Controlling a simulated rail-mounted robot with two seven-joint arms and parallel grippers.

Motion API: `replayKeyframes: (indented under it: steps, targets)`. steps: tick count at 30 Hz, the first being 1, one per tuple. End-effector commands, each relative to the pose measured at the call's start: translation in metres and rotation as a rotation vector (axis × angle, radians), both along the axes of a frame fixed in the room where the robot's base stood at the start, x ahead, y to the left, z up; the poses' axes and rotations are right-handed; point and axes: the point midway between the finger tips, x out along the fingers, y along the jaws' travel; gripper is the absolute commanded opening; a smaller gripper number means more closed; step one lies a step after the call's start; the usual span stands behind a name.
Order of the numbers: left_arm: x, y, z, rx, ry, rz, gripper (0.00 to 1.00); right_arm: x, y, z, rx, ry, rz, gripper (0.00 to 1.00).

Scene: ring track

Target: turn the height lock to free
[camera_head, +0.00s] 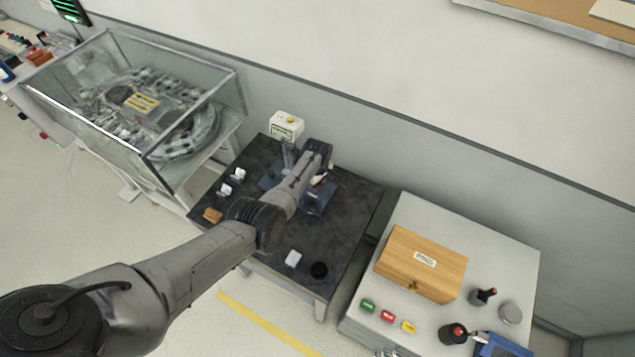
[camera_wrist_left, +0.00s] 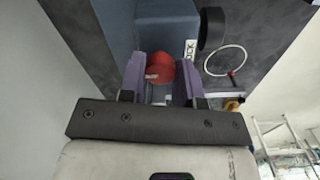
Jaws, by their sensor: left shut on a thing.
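The height lock shows as a red knob (camera_wrist_left: 160,68) on a blue device in the left wrist view, beside a small white label (camera_wrist_left: 190,50) that seems to read "LOCK". My left gripper (camera_wrist_left: 160,88) is shut on this red knob, with a purple finger on each side of it. In the head view the blue device (camera_head: 318,197) stands on the dark table, partly hidden by my left arm and gripper (camera_head: 318,179). I cannot read which way the lock is set. My right gripper is in neither view.
A black knob (camera_wrist_left: 212,28) sits on the device close to the fingers. A thin ring with a red handle (camera_wrist_left: 231,74) lies nearby. A wooden box (camera_head: 420,264) stands on the right-hand table.

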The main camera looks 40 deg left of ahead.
Motion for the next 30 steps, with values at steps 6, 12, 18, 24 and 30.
replayKeyframes:
  steps: [6,12,18,24,30]
  targets:
    - [0.000,0.001,0.000,0.001,0.000,0.003,0.07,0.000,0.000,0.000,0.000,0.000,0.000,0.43]
    - [0.000,0.001,0.000,0.001,0.000,0.002,0.40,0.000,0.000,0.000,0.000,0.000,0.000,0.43]
    - [0.000,0.000,0.000,0.000,0.000,0.001,0.56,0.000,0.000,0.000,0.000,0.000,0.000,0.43]
    - [0.000,0.000,0.000,0.000,0.000,0.001,0.56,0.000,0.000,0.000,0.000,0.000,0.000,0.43]
    - [0.000,0.000,0.016,0.001,-0.002,0.001,0.56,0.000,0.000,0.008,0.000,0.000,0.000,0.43]
